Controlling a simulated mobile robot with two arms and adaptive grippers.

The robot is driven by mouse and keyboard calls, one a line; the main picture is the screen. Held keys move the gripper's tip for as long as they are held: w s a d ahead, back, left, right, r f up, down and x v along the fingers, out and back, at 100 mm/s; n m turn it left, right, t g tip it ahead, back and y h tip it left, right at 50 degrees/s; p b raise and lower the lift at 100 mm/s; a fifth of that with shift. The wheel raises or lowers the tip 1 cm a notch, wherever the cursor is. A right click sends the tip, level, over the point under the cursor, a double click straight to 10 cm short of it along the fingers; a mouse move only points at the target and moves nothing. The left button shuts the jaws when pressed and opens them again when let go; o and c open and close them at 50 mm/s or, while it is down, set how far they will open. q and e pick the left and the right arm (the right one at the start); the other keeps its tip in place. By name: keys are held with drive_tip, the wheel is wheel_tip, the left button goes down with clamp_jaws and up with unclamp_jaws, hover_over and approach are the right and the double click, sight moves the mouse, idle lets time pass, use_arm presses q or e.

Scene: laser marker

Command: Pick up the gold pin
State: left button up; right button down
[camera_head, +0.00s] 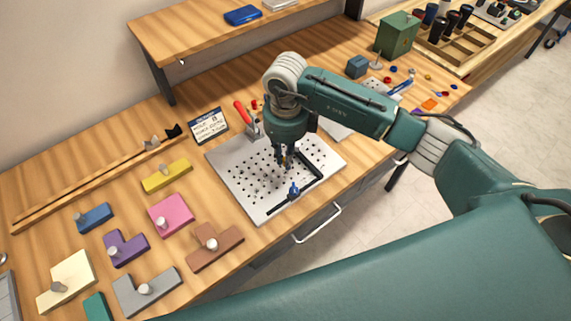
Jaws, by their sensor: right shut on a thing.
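My right gripper (284,163) points down over the perforated metal plate (228,160) on the wooden bench. Its fingers are closed on a very small gold-coloured thing, which looks like the gold pin (284,158). The fingers hide most of it, and I cannot tell whether its lower end is in a hole or clear of the plate. My left gripper is not in view.
A black L-shaped bracket (312,172) and a blue clamp (293,190) are on the plate. A red-handled clamp (243,116) and a sign (208,126) stand behind it. Coloured blocks with knobs, such as the pink one (171,222), fill the left bench.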

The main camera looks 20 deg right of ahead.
wheel_tip(320, 180, up, 17)
drive_tip(key=b, duration=0.3)
drive_tip(key=shift+f, duration=0.2)
drive_tip(key=shift+f, duration=0.1)
wheel_tip(320, 180, down, 16)
drive_tip(key=p, duration=0.3)
wheel_tip(320, 180, down, 3)
drive_tip(key=shift+r+p, duration=0.1)
drive_tip(key=shift+p, duration=0.65)
drive_tip(key=shift+f, duration=0.3)
